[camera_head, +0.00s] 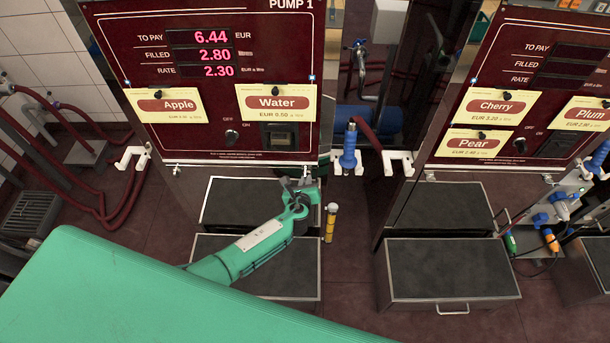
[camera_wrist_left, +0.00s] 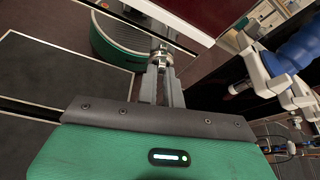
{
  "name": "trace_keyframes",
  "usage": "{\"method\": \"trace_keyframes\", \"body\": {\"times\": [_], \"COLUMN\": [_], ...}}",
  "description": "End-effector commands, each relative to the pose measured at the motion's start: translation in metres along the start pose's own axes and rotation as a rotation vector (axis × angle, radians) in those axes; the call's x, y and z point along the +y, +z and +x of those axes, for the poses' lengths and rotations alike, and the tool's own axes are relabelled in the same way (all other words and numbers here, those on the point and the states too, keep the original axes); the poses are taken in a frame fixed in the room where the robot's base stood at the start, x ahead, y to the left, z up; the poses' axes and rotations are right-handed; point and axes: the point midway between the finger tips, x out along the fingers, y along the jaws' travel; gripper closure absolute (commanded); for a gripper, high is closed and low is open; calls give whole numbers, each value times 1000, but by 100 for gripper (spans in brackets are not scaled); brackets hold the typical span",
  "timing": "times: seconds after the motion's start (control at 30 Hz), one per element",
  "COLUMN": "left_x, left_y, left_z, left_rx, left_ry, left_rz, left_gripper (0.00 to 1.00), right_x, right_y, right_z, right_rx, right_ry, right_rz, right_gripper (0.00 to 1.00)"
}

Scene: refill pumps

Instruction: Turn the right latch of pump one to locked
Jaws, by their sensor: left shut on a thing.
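Pump one (camera_head: 222,135) stands left of centre with a dark red front and a lit display. Its left latch (camera_head: 177,170) is a small metal piece at the panel's lower left edge. My left gripper (camera_head: 306,186) is at the panel's lower right corner, shut on the right latch. In the left wrist view the two fingers (camera_wrist_left: 161,82) close around a small metal latch (camera_wrist_left: 161,55). The fingers cover much of it, so I cannot tell which way it is turned. My right gripper is not in view.
A blue nozzle (camera_head: 349,148) hangs in a white bracket right of pump one. A yellow-and-dark cylinder (camera_head: 330,224) stands beside my gripper. A drawer (camera_head: 450,272) stands below the second pump (camera_head: 522,85). Red hoses (camera_head: 128,190) lie at the left. Floor shows between the pumps.

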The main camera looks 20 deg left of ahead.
Motion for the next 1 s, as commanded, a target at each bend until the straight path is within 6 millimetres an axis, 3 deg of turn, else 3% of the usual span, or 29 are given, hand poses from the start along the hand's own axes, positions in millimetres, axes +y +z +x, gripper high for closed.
{"method": "trace_keyframes", "body": {"times": [0.1,0.4,1.0], "left_x": [-2,-3,-3], "left_y": [3,0,-1], "left_z": [-1,0,0], "left_rx": [1,1,1], "left_ry": [37,101,130], "left_rz": [86,245,313], "left_gripper": [100,100,100], "right_x": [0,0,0], "right_y": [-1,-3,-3], "right_z": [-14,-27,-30], "right_rx": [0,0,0], "right_ry": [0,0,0], "right_rz": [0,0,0], "right_gripper": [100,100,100]}}
